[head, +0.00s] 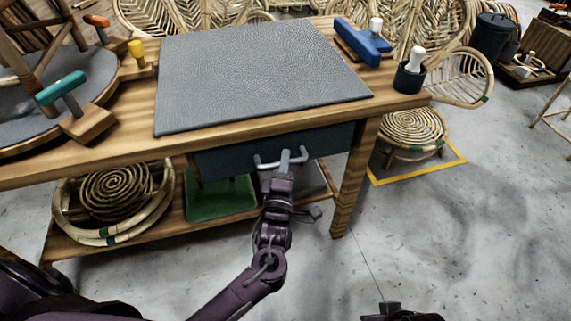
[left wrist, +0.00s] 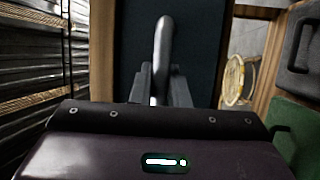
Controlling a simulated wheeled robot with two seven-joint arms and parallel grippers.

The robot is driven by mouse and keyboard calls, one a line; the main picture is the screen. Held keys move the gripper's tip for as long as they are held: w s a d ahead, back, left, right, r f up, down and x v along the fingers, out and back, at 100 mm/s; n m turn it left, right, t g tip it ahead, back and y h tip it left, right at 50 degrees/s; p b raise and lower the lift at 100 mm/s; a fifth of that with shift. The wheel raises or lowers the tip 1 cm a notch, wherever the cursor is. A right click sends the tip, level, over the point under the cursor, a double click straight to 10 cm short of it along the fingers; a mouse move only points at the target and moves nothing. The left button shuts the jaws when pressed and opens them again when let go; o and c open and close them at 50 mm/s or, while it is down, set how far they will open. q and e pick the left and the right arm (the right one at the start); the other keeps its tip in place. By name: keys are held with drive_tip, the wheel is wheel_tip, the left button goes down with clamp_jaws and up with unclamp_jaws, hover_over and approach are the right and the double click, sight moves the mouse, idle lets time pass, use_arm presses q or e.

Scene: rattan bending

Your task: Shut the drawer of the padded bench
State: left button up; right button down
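The padded bench (head: 110,155) is wooden with a textured grey pad (head: 255,70) on top. Its dark blue-grey drawer (head: 225,160) sits under the front edge of the top. No drawer inside shows, and I cannot tell how far its front stands out. A pale bar handle (head: 265,163) is on the front. My left gripper (head: 284,160) is at the handle. In the left wrist view the handle (left wrist: 164,40) runs between the two fingers (left wrist: 161,85), which sit close on both sides of it. Of my right arm only a dark piece (head: 400,312) shows at the bottom edge.
A bench leg (head: 354,185) stands right of the drawer. A green tray (head: 220,198) and a rattan coil (head: 115,195) are on the lower shelf. A blue tool (head: 362,42) and a dark cup (head: 409,78) stand on the top. Grey floor at the front right is clear.

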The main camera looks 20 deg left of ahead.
use_arm(q)
drive_tip(key=o, duration=0.4)
drive_tip(key=shift+w+a, duration=0.1)
drive_tip(key=shift+a, duration=0.05)
use_arm(e)
drive_tip(key=shift+w, duration=0.15)
drive_tip(key=shift+w+d, duration=0.15)
drive_tip(key=shift+w, duration=0.05)
use_arm(q)
drive_tip(key=v, duration=0.8)
drive_tip(key=shift+r, duration=0.1)
use_arm(e)
drive_tip(key=shift+s+d+r, duration=0.1)
drive_tip(key=shift+s+d, duration=0.05)
drive_tip(key=shift+d, duration=0.15)
use_arm(q)
drive_tip(key=shift+w, duration=0.1)
